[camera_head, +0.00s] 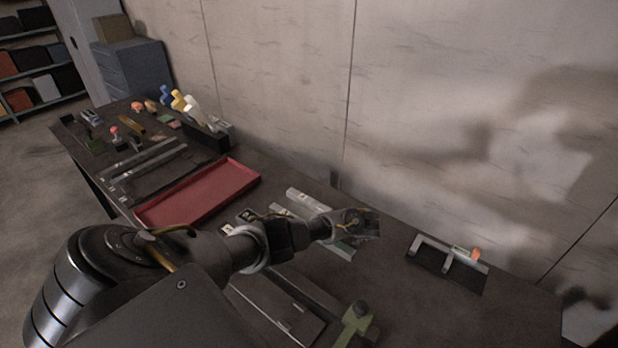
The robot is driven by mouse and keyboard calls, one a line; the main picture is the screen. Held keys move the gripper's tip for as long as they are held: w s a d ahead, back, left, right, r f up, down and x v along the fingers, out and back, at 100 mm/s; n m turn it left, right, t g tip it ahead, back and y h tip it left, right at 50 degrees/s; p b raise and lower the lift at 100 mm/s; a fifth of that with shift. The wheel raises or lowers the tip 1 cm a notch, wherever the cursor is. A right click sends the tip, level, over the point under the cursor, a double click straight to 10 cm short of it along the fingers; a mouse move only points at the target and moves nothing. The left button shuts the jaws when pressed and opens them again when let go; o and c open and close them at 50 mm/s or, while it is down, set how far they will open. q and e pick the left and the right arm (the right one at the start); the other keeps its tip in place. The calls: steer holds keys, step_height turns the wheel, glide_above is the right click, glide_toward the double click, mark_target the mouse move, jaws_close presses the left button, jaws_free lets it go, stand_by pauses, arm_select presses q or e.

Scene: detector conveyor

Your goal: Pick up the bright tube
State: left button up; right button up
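A pale, light-grey bar or tube (308,199) lies on the dark workbench, just behind my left gripper. A greenish-grey flat piece (342,249) lies partly under the gripper. To the right, a small rack (432,266) holds a short pale green piece (461,251) with an orange end (476,254). I cannot tell for certain which of these is the bright tube. My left gripper (360,224) hangs over the middle of the bench, pointing right. Its fingers are too dark and small to read, and its arm hides part of the bench. My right gripper is not in view.
A red tray (198,191) lies left of the gripper. Behind it stand a black box (204,137) and several bottles and small parts. A green fixture (356,324) stands at the front. The wall closes off the back. Bare bench lies between gripper and rack.

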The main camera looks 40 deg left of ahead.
arm_select(q)
steer(key=shift+s+a, duration=0.1)
steer(key=shift+a, duration=0.05)
steer(key=shift+c, duration=0.6)
jaws_close()
steer(key=shift+r, duration=0.1)
